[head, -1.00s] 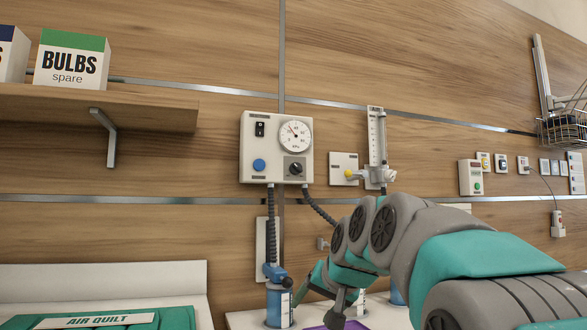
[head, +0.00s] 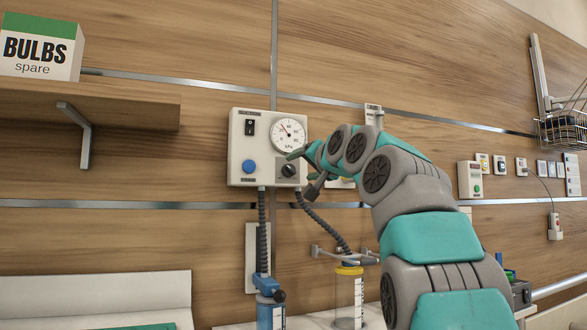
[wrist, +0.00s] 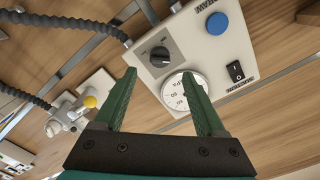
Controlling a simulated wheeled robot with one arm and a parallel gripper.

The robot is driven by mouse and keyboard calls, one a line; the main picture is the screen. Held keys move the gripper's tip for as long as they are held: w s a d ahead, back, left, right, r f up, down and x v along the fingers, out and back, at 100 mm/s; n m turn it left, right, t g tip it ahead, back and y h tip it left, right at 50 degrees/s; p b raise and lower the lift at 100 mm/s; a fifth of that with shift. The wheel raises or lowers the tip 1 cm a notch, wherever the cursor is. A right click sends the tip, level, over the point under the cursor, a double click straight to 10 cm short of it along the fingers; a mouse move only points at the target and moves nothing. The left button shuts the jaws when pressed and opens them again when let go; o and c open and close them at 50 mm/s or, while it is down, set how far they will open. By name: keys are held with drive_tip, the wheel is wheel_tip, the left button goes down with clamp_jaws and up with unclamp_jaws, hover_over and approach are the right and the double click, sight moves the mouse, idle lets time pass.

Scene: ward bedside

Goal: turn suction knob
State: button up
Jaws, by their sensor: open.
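The suction unit (head: 238,147) is a cream box on the wall in the head view, with a round gauge (head: 288,134), a black switch and a blue button. Its black suction knob (head: 288,170) sits at the lower right of the box. In the wrist view the knob (wrist: 159,56) lies ahead of my gripper (wrist: 158,84), near the left finger's tip. The two green fingers are apart with nothing between them but a view of the gauge. In the head view my gripper (head: 303,170) is beside the knob at the box's right edge. I cannot tell whether it touches.
A blue-topped jar (head: 270,312) and a yellow-lidded jar (head: 348,290) stand below, with black hoses (head: 322,222) running up to the box. A shelf (head: 60,108) with a bulbs box (head: 40,48) is at the left. Wall sockets (head: 470,180) are at the right.

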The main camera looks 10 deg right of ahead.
sight(292, 170)
drive_tip(key=w, duration=0.1)
drive_tip(key=w+p, duration=0.1)
drive_tip(key=w, duration=0.1)
drive_tip(key=shift+w+a, duration=0.2)
drive_tip(key=shift+a, duration=0.05)
drive_tip(key=shift+w+a+r+p, duration=0.15)
drive_tip(key=shift+w+p, duration=0.15)
drive_tip(key=shift+p, duration=0.05)
drive_tip(key=shift+w+a+p, duration=0.15)
drive_tip(key=shift+w+p, duration=0.2)
drive_tip(key=shift+w, duration=0.6)
clamp_jaws()
